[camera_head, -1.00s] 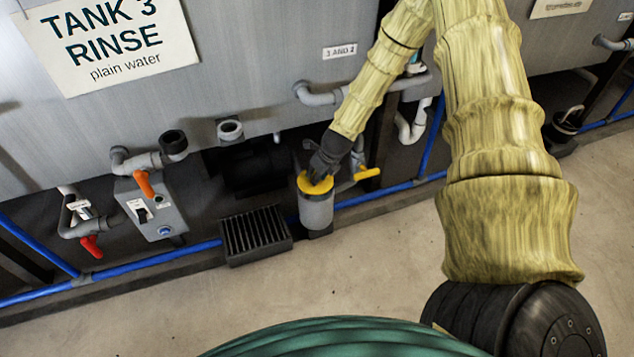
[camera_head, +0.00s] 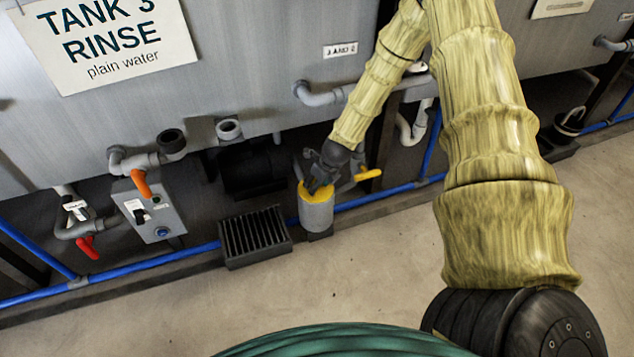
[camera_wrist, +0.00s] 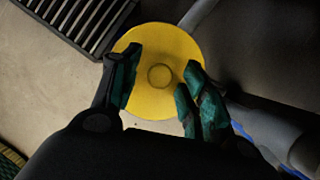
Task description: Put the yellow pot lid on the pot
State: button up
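The yellow pot lid (camera_head: 316,194) is on top of the grey cylindrical pot (camera_head: 316,215), beside the black grate on the floor. In the wrist view the lid (camera_wrist: 152,99) is a round yellow disc with a small round knob in its middle. My gripper (camera_head: 320,186) is just above the lid in the head view. In the wrist view my gripper (camera_wrist: 156,90) has its two green-padded fingers spread apart, one on each side of the knob, with clear gaps. The lid hides the pot in the wrist view. Whether the lid is fully seated I cannot tell.
A black slatted grate (camera_head: 255,236) stands left of the pot. A yellow-handled valve (camera_head: 367,174) is close on its right, with a blue pipe (camera_head: 375,198) behind. The tank wall (camera_head: 255,90) overhangs from behind. The floor in front is clear.

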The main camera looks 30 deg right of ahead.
jog(key=shift+r, duration=0.15)
jog(key=a+p+v, duration=0.1)
jog(key=p+v, duration=0.4)
jog(key=v, duration=0.7)
jog(key=s+a+f+n+g, duration=0.1)
jog(key=s+a+f+n, duration=0.4)
jog(key=s+n, duration=0.6)
jog(key=s+a+f+n+g, duration=0.2)
jog(key=s+a+f+n, duration=0.2)
jog(key=s+a+n, duration=0.4)
jog(key=s+a+f+n+g, duration=0.1)
jog(key=s+a+f+n, duration=0.4)
jog(key=s+n, duration=0.9)
jog(key=shift+s+a+f+n+h, duration=0.3)
jog(key=shift+s+a+n, duration=0.1)
jog(key=shift+s+a, duration=0.6)
jog(key=shift+w+a, duration=0.1)
jog(key=shift+w, duration=0.05)
jog(key=shift+c, duration=1)
